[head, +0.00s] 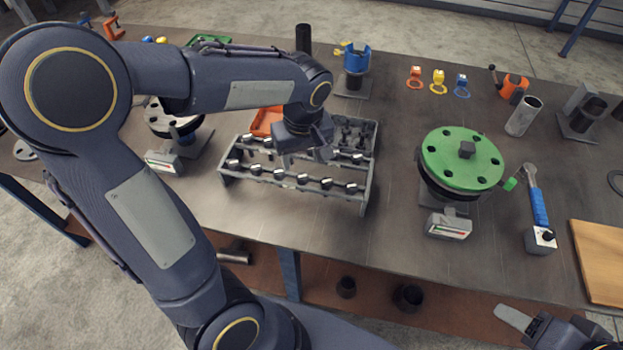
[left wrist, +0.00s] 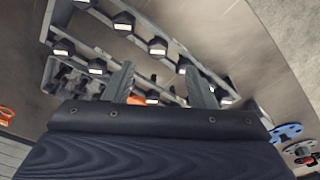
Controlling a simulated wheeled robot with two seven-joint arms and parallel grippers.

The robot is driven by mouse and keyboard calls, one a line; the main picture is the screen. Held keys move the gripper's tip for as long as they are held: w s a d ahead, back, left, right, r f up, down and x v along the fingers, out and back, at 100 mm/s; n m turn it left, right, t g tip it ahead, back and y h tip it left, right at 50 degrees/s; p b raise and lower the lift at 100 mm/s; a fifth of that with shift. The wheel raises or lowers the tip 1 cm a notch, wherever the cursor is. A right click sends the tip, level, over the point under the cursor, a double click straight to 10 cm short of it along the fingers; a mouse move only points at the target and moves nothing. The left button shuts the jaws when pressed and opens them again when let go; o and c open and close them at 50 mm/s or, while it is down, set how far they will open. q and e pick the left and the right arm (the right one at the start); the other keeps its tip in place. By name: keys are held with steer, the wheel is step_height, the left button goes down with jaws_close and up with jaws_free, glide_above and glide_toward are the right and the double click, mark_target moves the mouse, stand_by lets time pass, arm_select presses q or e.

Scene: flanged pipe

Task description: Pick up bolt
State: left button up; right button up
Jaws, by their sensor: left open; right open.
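Several bolts with dark heads, such as one bolt (head: 302,178), stand in two rows in a grey rack (head: 366,190) left of the middle of the table. My left gripper (head: 305,158) points down over the rack; its fingertips are partly hidden by the arm in the head view. In the left wrist view my left gripper (left wrist: 158,75) has its fingers apart, with nothing held between them. A bolt (left wrist: 157,46) shows just beyond the fingers. My right gripper (head: 515,322) shows partly at the lower right, open and away from the rack.
A green flange (head: 455,165) with a grey handle-like piece on top stands right of the rack. An orange bin (head: 266,122) sits behind the rack. A blue-handled wrench (head: 537,205) and wooden board (head: 602,262) lie at right. Clear table lies between rack and flange.

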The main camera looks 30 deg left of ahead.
mark_target(303, 176)
arm_select(q)
steer(key=f, duration=0.6)
steer(key=shift+w+a+f+p, duration=0.2)
steer(key=shift+w+f+p, duration=0.2)
jaws_close()
